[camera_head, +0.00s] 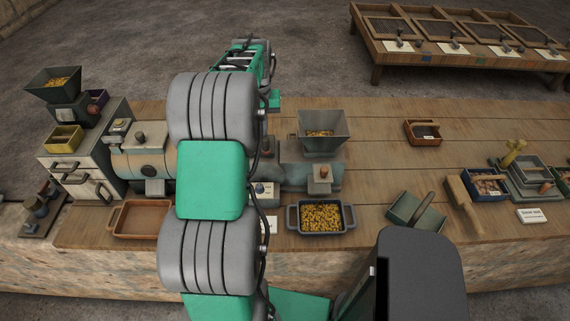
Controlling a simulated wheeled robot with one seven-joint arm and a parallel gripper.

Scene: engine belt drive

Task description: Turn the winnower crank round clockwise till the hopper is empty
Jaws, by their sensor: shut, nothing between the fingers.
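A grey hopper (322,130) with some yellow grain in it stands on a grey-green cylindrical machine body (325,177), probably the winnower. A dark tray (291,218) full of yellow grain stands in front of it. My green and grey arm rises across the middle of the head view and hides what lies between. I cannot make out a crank on this machine. My gripper's fingers are not visible; they may be hidden behind my arm.
A second hopper (52,85) with grain stands on a grey cabinet (115,140) at the left. An empty brown tray (142,220) lies at the front left. Brushes, boxes and a scoop (422,212) crowd the front right. The back right planks are mostly clear.

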